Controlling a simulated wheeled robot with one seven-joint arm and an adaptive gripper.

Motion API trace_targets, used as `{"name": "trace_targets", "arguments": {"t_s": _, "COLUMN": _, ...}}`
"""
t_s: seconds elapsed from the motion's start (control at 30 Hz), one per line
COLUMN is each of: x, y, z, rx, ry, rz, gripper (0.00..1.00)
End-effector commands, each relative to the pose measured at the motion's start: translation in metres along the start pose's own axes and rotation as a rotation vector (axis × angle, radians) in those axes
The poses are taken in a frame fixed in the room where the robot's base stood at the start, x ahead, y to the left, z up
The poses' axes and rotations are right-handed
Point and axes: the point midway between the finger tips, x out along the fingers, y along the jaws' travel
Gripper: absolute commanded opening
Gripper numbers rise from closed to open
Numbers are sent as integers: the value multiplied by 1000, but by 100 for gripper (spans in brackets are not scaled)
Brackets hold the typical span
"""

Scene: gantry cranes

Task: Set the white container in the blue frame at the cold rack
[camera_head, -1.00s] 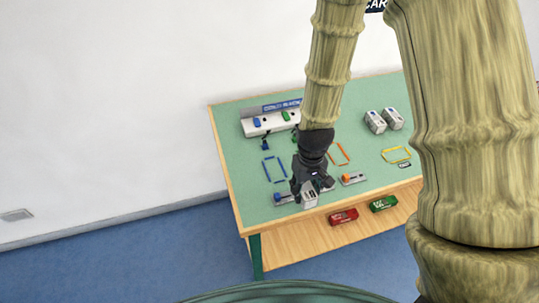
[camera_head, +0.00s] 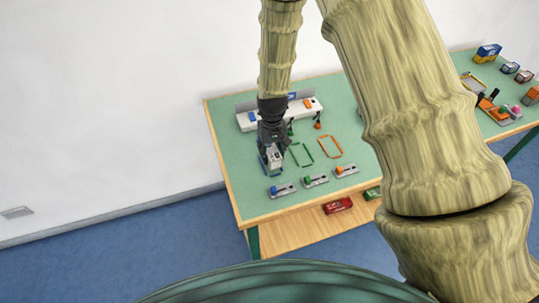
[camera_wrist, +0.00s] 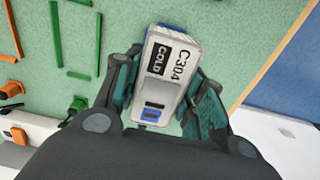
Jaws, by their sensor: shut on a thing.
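The white container (camera_wrist: 172,65), marked C304 and COLD, is between the fingers of my gripper (camera_wrist: 163,85) in the wrist view, and the gripper is shut on it. In the head view my gripper (camera_head: 272,150) holds the container (camera_head: 275,158) over the place of the blue frame (camera_head: 263,164) on the green table. Only parts of the blue frame show, since the container and gripper cover the rest. Blue edges also show beside the container in the wrist view. I cannot tell whether the container touches the table.
A green frame (camera_head: 301,154) and an orange frame (camera_head: 330,146) lie just to the right. A white rack (camera_head: 300,110) stands behind. Several grey switch units, one with a blue knob (camera_head: 281,190), line the front edge. A second table with vehicles stands at the right.

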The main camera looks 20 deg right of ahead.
Motion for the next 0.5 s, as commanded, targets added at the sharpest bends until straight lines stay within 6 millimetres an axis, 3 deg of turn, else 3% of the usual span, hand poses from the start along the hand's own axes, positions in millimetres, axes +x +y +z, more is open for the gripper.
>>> {"name": "trace_targets", "arguments": {"t_s": 0.17, "x": 2, "y": -3, "z": -11, "rx": 0, "ry": 0, "rz": 0, "gripper": 13}}
{"name": "trace_targets", "arguments": {"t_s": 0.5, "x": 33, "y": -3, "z": -10, "rx": 1, "ry": -1, "rz": 0, "gripper": 13}}
